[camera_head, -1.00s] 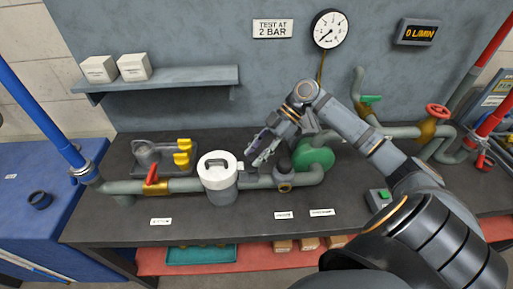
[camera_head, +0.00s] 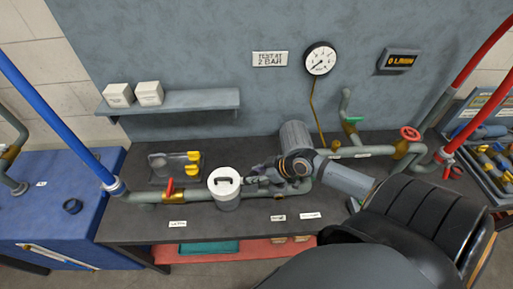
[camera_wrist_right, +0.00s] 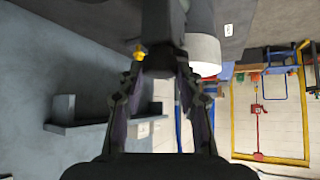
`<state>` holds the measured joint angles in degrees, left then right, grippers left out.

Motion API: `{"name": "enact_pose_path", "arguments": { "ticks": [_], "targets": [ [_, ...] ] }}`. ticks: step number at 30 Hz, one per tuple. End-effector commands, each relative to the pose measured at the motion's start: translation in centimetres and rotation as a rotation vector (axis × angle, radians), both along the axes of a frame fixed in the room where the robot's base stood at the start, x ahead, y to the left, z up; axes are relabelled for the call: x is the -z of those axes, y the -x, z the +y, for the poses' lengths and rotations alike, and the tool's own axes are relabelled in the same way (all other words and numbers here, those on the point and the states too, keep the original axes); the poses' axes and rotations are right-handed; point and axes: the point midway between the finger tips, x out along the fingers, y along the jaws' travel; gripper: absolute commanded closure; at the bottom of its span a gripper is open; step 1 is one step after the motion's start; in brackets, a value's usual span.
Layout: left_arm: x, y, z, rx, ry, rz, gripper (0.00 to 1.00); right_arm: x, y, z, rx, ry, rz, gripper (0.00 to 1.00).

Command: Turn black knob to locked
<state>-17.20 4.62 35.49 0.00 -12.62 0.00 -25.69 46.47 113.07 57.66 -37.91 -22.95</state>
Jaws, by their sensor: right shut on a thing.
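My right gripper (camera_head: 262,175) is low over the bench, just right of the white-lidded canister (camera_head: 224,188) on the pipe. In the right wrist view the fingers of this gripper (camera_wrist_right: 160,75) close on a dark, blocky thing (camera_wrist_right: 162,35), which I take to be the black knob. In the head view my own wrist and gripper hide the knob and its fitting, so its turn angle and any locked mark cannot be read. My left gripper is not in view.
The canister (camera_wrist_right: 204,50) stands close beside the fingers in the wrist view. A red-handled valve (camera_head: 170,188) is to its left. A shelf (camera_head: 185,105) with white boxes hangs above. The pressure gauge (camera_head: 320,58) is on the wall. The bench front (camera_head: 240,228) is mostly clear.

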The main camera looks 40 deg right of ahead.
Motion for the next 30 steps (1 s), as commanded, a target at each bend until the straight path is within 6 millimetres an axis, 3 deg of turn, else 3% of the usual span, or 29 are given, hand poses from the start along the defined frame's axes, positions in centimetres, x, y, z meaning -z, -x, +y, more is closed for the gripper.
{"name": "enact_pose_path", "arguments": {
  "ticks": [3,12,30],
  "targets": [
    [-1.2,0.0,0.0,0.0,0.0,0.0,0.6,-0.3,0.1,0.2,0.09,-0.006,0.002,0.97],
    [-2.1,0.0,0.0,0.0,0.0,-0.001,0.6,0.0,0.1,0.3,0.252,-0.002,0.003,0.97],
    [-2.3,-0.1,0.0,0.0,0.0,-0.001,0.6,0.2,0.2,0.3,0.318,0.001,0.006,0.97]
  ]
}}
